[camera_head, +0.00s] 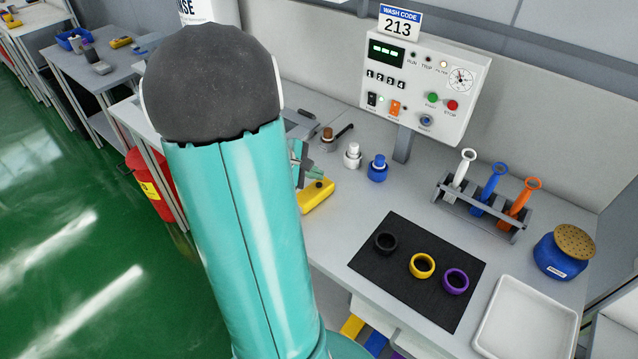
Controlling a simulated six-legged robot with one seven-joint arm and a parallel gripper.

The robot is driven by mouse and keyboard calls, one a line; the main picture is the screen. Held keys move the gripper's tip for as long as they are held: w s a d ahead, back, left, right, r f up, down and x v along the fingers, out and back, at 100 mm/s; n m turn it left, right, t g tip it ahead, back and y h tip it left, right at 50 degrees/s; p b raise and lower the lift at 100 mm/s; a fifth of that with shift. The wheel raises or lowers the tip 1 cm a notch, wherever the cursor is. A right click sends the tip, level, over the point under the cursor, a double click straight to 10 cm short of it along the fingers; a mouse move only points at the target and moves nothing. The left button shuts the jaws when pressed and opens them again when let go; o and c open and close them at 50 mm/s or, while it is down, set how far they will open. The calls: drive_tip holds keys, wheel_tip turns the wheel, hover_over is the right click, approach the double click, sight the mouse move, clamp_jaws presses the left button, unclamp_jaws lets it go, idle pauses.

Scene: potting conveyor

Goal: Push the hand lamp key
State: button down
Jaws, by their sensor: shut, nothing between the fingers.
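A yellow hand-held body (314,198), which looks like the hand lamp, lies on the grey bench just right of my teal arm. Its left part is hidden behind the arm. A small dark spot on its top may be the key. My gripper (308,174) shows only in part, as small teal and grey pieces past the arm's right edge. It is shut and empty, close above the far end of the yellow body. I cannot tell whether it touches it.
A control box (425,80) stands behind. White (352,156) and blue (377,168) bottles stand right of the lamp. A black mat (400,270) bears three rings. A tool rack (480,212), blue pot (560,255) and white tray (525,325) are at right.

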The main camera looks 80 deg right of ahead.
sight(314, 187)
drive_tip(key=shift+r, duration=2.75)
